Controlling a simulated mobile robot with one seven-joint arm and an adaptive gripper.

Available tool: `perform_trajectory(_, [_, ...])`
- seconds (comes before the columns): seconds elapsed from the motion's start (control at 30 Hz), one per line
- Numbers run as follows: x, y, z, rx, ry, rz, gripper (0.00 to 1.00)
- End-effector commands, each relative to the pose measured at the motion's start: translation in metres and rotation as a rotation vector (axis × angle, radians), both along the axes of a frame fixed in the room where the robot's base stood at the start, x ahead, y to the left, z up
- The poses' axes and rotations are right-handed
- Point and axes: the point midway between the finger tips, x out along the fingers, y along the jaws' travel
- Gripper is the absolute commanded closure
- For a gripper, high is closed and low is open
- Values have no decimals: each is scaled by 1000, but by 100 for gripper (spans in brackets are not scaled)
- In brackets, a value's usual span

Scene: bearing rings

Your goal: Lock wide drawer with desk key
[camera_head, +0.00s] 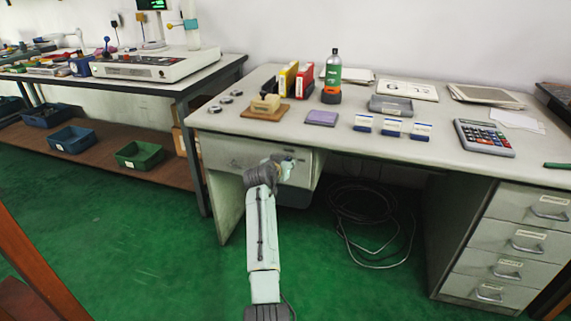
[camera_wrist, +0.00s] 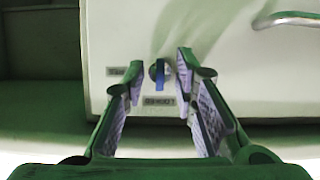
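The wide drawer (camera_head: 236,153) is under the left part of the desk and looks closed. In the wrist view, its pale front (camera_wrist: 225,85) carries a round grey lock (camera_wrist: 153,71) with the blue desk key (camera_wrist: 160,76) in it. The key's blue bow looks upright in the picture. My gripper (camera_wrist: 160,67) is open, with one finger on each side of the key and a visible gap to both. In the head view, my gripper (camera_head: 284,166) is at the drawer front, small and partly hidden by my wrist.
Small labels sit beside (camera_wrist: 116,71) and below (camera_wrist: 159,101) the lock. A metal handle (camera_wrist: 288,20) is at upper right. The desk top (camera_head: 270,128) above bears a stamp, bottle, binders and calculator. A drawer pedestal (camera_head: 500,240) stands right; cables (camera_head: 365,205) lie on the floor beneath.

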Motion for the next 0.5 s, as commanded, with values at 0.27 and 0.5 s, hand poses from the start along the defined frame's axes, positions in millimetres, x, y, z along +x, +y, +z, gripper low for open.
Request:
perform_trajectory(0.27, [-6,3,3,0,-1,1,74])
perform_trajectory(0.5, [-40,14,17,0,-3,2,74])
